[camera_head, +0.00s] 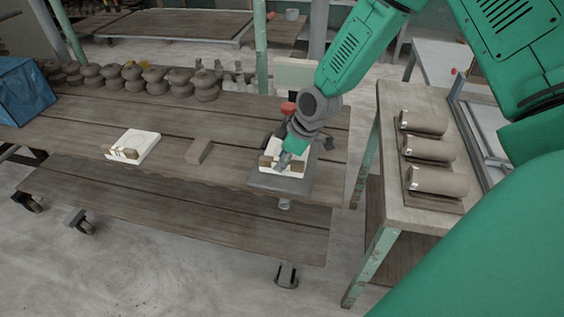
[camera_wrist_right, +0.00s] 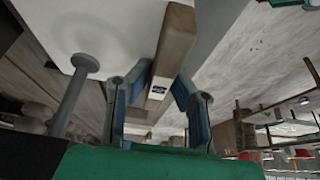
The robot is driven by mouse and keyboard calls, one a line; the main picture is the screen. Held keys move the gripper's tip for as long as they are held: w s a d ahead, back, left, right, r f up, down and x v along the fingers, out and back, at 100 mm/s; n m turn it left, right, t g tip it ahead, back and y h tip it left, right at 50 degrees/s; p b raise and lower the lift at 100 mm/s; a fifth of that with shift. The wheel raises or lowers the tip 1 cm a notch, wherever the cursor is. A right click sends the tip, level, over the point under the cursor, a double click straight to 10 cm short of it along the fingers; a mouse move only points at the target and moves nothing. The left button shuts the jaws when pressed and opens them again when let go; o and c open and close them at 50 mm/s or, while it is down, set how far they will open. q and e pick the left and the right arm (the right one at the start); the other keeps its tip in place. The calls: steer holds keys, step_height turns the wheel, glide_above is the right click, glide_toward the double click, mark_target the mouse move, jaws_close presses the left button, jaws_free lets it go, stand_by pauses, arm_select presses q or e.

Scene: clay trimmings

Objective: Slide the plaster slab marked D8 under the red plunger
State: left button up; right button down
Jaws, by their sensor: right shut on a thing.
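A white slab (camera_head: 294,163) with a brown wooden grip lies on the grey press plate (camera_head: 280,184), by the red plunger (camera_head: 288,108). My right gripper (camera_head: 285,157) comes down over it and partly hides it. In the wrist view the fingers (camera_wrist_right: 155,98) are shut on the wooden grip (camera_wrist_right: 174,45), which has a small tag (camera_wrist_right: 157,88) too small to read. The white slab (camera_wrist_right: 125,22) is at upper left there, beside a grey rod with a round disc (camera_wrist_right: 83,62). I cannot tell whether they touch. My left gripper is out of view.
Dark rounded clay pieces (camera_head: 150,76) line the back. Grey cylinders (camera_head: 430,149) lie on the right table (camera_head: 400,210). A blue box (camera_head: 22,92) is far left.

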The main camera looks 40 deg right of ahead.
steer(key=shift+w, duration=0.15)
steer(key=shift+d, duration=0.1)
steer(key=c, duration=1.4)
jaws_free()
steer(key=shift+d, duration=0.2)
